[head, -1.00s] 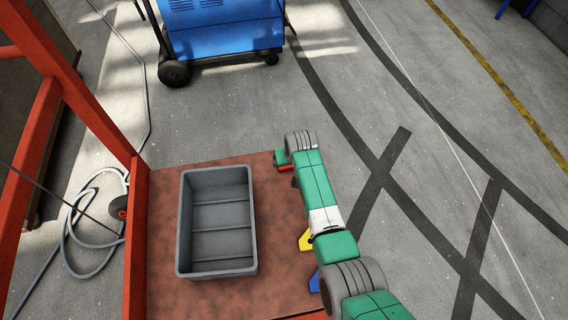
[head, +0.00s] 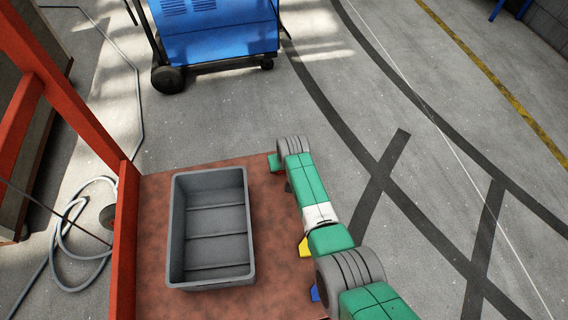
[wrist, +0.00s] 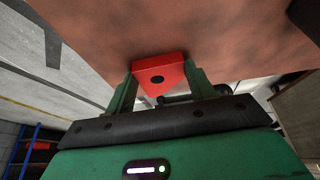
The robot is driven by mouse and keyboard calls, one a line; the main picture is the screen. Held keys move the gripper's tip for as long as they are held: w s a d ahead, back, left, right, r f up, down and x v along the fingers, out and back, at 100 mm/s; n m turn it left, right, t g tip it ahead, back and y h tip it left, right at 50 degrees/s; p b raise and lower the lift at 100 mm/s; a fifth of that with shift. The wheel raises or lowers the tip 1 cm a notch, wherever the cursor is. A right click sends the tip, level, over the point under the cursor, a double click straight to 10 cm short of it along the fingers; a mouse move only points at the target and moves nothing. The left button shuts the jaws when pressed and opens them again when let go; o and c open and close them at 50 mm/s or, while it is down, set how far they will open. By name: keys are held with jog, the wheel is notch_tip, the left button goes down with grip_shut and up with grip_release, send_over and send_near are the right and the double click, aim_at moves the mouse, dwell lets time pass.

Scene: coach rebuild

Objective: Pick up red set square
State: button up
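The red set square (wrist: 158,72) shows in the wrist view against the rust-brown table top, a wedge-shaped piece with a dark round hole. My gripper (wrist: 160,82) has one green finger on each side of it, very close to its edges. I cannot tell whether the fingers press on it. In the head view my gripper (head: 277,163) is at the table's far right corner, and the set square is hidden there.
A grey empty bin (head: 248,225) stands on the brown table (head: 160,250). A yellow piece (head: 304,247) and a blue piece (head: 314,292) lie at the right edge, partly under my arm. A red frame post (head: 125,230) rises at left. A blue wheeled machine (head: 215,40) stands beyond.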

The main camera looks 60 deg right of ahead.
jog(key=shift+c, duration=0.2)
notch_tip(320, 180, up, 4)
jog(key=p, duration=0.3)
jog(key=shift+r, duration=0.1)
jog(key=s+d+p, duration=0.2)
jog(key=s+p, duration=0.4)
jog(key=s, duration=1)
jog(key=shift+d+r, duration=0.2)
jog(key=shift+r, duration=0.2)
